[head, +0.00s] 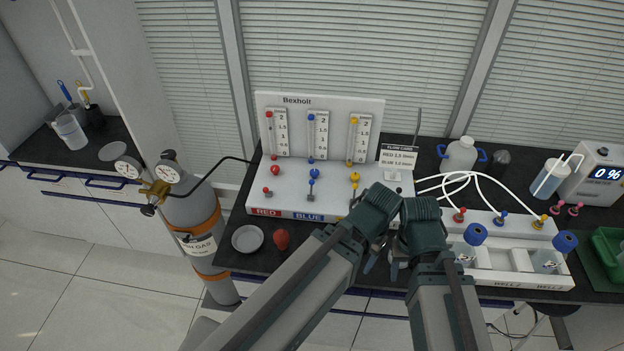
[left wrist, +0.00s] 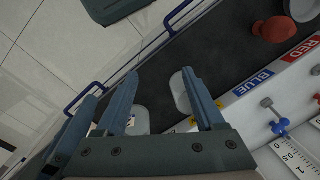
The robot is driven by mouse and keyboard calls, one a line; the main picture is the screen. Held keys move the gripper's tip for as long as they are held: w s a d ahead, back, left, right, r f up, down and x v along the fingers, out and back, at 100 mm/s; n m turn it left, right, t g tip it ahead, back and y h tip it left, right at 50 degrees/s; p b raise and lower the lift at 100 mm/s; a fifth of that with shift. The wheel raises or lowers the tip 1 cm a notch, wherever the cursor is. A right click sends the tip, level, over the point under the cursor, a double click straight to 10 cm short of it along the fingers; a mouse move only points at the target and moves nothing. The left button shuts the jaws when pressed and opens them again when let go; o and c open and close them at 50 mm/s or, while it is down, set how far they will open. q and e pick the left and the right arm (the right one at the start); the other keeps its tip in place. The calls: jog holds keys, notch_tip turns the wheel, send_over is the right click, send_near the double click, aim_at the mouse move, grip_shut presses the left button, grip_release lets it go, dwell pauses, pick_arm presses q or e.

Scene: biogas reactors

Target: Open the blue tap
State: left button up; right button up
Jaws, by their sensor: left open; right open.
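In the left wrist view the blue tap (left wrist: 267,102) is at the right, beyond the BLUE label. My left gripper (left wrist: 160,75) is open above the dark bench front, apart from the tap. In the head view it is mostly hidden by its own wrist. My right gripper (head: 396,262) is open, right of the tap and partly hidden by the arms.
Red (head: 266,191) and yellow taps flank the blue one. A red object (head: 281,239) and a grey dish (head: 247,238) lie in front of the panel. A gas cylinder (head: 195,225) stands left. A white rack (head: 515,262) with tubes stands right.

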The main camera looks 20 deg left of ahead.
pick_arm(q)
jog(key=shift+w+r, duration=0.1)
jog(key=shift+w, duration=0.2)
jog(key=shift+c, duration=1.1)
jog(key=w+a+r+n+p, duration=0.1)
jog(key=w+a, duration=0.1)
jog(key=w, duration=0.2)
jog(key=w+a+r+n+p, duration=0.1)
jog(key=w+a, duration=0.1)
jog(key=w, duration=0.3)
jog(key=w+a+r+p, duration=0.1)
jog(key=w+a, duration=0.1)
jog(key=w, duration=0.2)
jog(key=shift+w+a+n+t+h, duration=0.15)
jog(key=shift+w+n+t+h, duration=0.15)
jog(key=shift+w+n, duration=0.1)
grip_shut()
jog(key=w+a+r+n+t+p, duration=0.1)
jog(key=w+a+r+n+p, duration=0.2)
jog(key=w+a, duration=1.1)
jog(key=shift+a+r+n+t, duration=0.2)
jog(key=shift+a+n+t, duration=0.1)
jog(key=shift+a, duration=0.75)
